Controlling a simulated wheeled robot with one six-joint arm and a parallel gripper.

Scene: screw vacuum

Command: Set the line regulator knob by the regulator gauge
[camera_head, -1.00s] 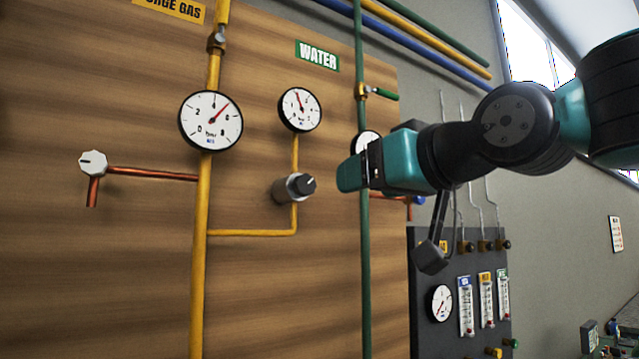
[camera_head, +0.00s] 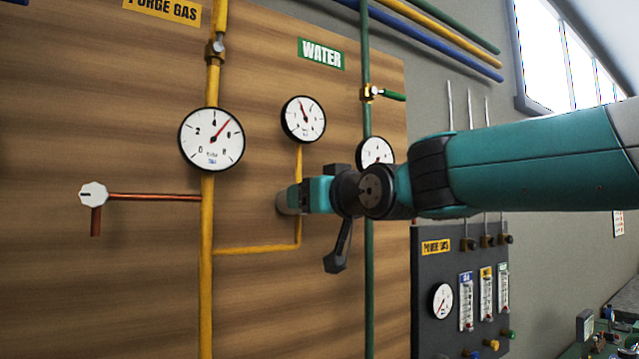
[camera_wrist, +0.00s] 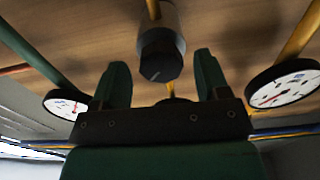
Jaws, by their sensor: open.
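The line regulator knob (camera_head: 284,200) is a grey cylinder on the yellow branch pipe, mostly hidden behind my gripper in the head view. In the wrist view the knob (camera_wrist: 160,58) shows a black cap with a pale mark. The regulator gauge (camera_head: 303,119) is the small white dial directly above it; its needle points up and slightly left, and its numbers are too small to read. My gripper (camera_head: 304,195) is in front of the knob. In the wrist view my gripper (camera_wrist: 161,72) is open, its fingers on either side of the black cap with gaps visible.
A larger gauge (camera_head: 211,140) is on the yellow pipe to the left, its needle between 4 and 6. A white valve knob (camera_head: 93,195) on copper pipe is farther left. The green water pipe (camera_head: 368,290) and its gauge (camera_head: 376,151) are close to my arm.

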